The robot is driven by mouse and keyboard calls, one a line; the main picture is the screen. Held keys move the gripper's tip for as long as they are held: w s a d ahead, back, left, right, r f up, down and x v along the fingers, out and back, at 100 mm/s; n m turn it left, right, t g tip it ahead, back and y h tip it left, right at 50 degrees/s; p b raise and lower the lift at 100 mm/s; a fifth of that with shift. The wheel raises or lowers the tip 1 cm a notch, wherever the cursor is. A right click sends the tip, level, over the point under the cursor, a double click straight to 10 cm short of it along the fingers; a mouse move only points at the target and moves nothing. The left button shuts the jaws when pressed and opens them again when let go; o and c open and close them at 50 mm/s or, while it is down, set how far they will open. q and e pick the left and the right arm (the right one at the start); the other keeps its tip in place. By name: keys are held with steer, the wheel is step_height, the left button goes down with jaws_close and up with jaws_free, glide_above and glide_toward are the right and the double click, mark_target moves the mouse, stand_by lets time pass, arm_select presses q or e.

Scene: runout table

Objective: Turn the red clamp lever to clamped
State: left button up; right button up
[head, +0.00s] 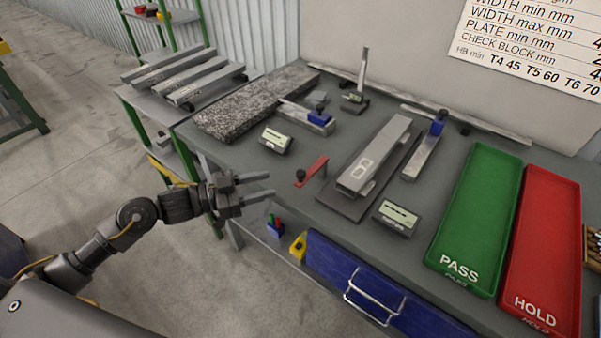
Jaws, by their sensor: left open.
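The red clamp lever (313,169) is a short flat red bar near the front edge of the table, with a dark knob at its lower left end. It points up and to the right, and its right end lies close to the dark base plate of the grey bar fixture (374,154). I cannot tell its clamp state from this view. My left gripper (272,184) is open and empty, left of the lever at the table's front edge. Its fingers point right toward the lever and do not touch it. My right gripper is not in view.
The grey table (240,165) also holds a speckled granite slab (258,103), a small display (276,141), another display (396,217), a green PASS tray (478,215) and a red HOLD tray (543,250). A blue drawer (335,268) with a metal handle is below the front edge.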

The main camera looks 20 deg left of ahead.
mark_target(301, 172)
arm_select(q)
steer(key=shift+m+g+h, duration=0.4)
steer(key=shift+g+h, duration=0.1)
steer(key=shift+h, duration=0.1)
steer(key=p+x, duration=0.1)
steer(key=x, duration=0.2)
steer(key=r+p+x, duration=0.1)
steer(key=x, duration=0.2)
steer(key=p+x, duration=0.1)
steer(key=x, duration=0.2)
steer(key=shift+w+r, duration=0.15)
steer(key=shift+r, duration=0.2)
steer(key=shift+w+d+f, duration=0.1)
steer(key=shift+w+d, duration=0.1)
steer(key=shift+d, duration=0.25)
jaws_close()
